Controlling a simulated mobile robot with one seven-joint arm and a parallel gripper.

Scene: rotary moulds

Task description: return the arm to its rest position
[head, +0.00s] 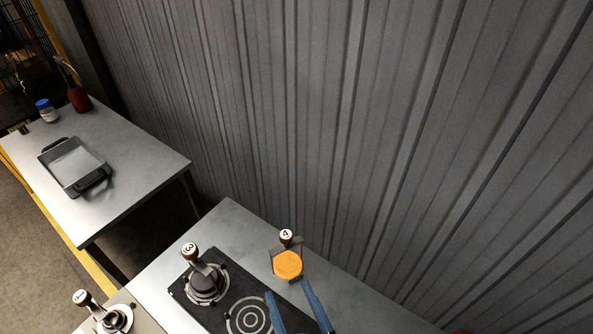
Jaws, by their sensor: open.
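My gripper (287,289) shows at the bottom edge of the head view as two blue fingers, spread apart with nothing visible between them. The fingertips reach over the near table just below an orange round piece (288,265). I cannot tell whether they touch it. The orange piece is beside a handle marked 4 (286,237). The rest of my arm is outside the view.
A tray (75,165) lies on the far table (150,163). A corrugated wall (330,120) rises behind.

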